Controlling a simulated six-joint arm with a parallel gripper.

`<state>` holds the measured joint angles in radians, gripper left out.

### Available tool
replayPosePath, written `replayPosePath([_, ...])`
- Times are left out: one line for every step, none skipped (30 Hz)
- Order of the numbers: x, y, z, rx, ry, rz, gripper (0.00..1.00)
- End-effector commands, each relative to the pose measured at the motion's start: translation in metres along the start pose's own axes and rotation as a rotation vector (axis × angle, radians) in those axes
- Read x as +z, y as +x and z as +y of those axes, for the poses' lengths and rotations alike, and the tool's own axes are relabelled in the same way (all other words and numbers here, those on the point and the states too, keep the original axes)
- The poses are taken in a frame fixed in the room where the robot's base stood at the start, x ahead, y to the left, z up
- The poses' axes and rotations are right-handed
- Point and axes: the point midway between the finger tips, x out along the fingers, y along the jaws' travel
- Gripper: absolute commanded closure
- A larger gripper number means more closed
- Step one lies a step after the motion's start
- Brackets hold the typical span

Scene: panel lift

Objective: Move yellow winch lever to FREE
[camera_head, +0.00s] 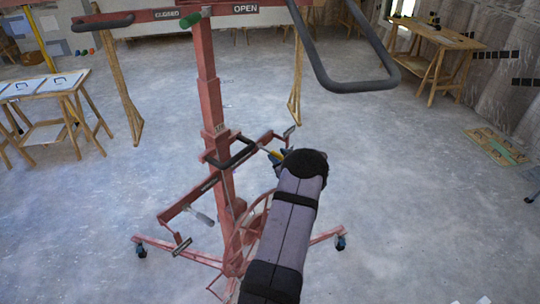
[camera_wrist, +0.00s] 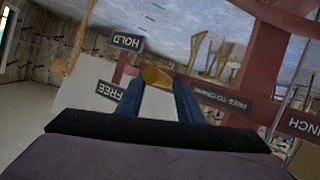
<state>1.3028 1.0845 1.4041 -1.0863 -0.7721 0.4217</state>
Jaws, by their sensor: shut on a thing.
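The yellow winch lever (camera_head: 266,150) sticks out from the red lift's crossbar, right of the mast. In the wrist view its round yellow end (camera_wrist: 156,76) lies between the blue fingertips of my gripper (camera_wrist: 158,88). My gripper (camera_head: 280,156) is shut on the lever. In the wrist view a HOLD plate (camera_wrist: 127,41) is up and left of the lever end, and a FREE plate (camera_wrist: 110,91) is lower left. The lever's shaft and pivot are mostly hidden, so I cannot tell which plate it points at.
The red mast (camera_head: 208,95) stands just left of my gripper. A black-gripped loop handle (camera_head: 236,158) is close by. A green-handled lever (camera_head: 195,18) sits between CLOSED and OPEN plates above. A black bar loop (camera_head: 355,86) overhangs at upper right.

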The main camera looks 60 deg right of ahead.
Motion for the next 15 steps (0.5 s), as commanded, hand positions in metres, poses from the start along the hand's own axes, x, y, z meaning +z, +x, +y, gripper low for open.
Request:
replayPosePath([-0.0114,-0.0054,0.0152,0.029,0.007,0.014,0.89])
replayPosePath([-0.0125,-0.0059,0.0154,0.029,0.007,0.014,0.9])
replayPosePath([-0.0137,-0.0065,0.0157,0.028,0.007,0.014,0.9])
replayPosePath([-0.0144,-0.0068,0.0158,0.028,0.007,0.013,0.9])
replayPosePath([-0.015,-0.0071,0.0159,0.028,0.007,0.013,0.91])
replayPosePath([-0.0154,-0.0073,0.016,0.028,0.007,0.013,0.91])
replayPosePath([-0.0156,-0.0074,0.0161,0.028,0.007,0.013,0.91])
replayPosePath([-0.0157,-0.0075,0.0161,0.028,0.007,0.013,0.91])
replayPosePath([-0.0156,-0.0075,0.0161,0.028,0.007,0.013,0.91])
replayPosePath([-0.0155,-0.0074,0.0161,0.028,0.007,0.013,0.91])
replayPosePath([-0.0154,-0.0074,0.0161,0.028,0.007,0.013,0.91])
replayPosePath([-0.0153,-0.0073,0.0161,0.028,0.007,0.013,0.91])
replayPosePath([-0.0153,-0.0073,0.0161,0.029,0.007,0.013,0.91])
replayPosePath([-0.0153,-0.0073,0.0161,0.029,0.006,0.013,0.91])
replayPosePath([-0.0152,-0.0073,0.0161,0.029,0.006,0.013,0.91])
